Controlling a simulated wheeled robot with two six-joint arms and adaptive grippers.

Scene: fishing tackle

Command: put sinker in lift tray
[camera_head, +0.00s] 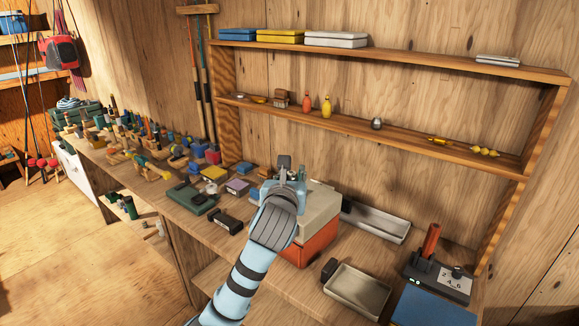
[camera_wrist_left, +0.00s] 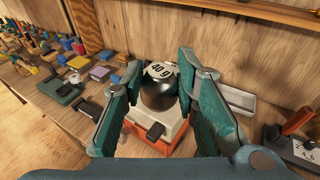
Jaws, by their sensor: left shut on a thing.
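The sinker (camera_wrist_left: 159,90) is a dark, rounded weight with a white top marked "40 g". My left gripper (camera_wrist_left: 156,82) is shut on it, with a green finger on each side. In the head view my left gripper (camera_head: 286,166) is above the orange tackle box (camera_head: 308,250) with a grey lid, and it largely hides the sinker there. A long grey tray (camera_head: 376,222) lies behind and right of the box. A shallow metal tray (camera_head: 357,290) lies right of the box, nearer me. I cannot tell which is the lift tray. Both look empty. My right gripper is not in view.
A black device with a red handle (camera_head: 431,241) and a blue mat (camera_head: 434,306) are at the right. A dark green case (camera_head: 190,196) and small boxes crowd the bench at the left. Wall shelves (camera_head: 400,143) with lures and bottles stand behind.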

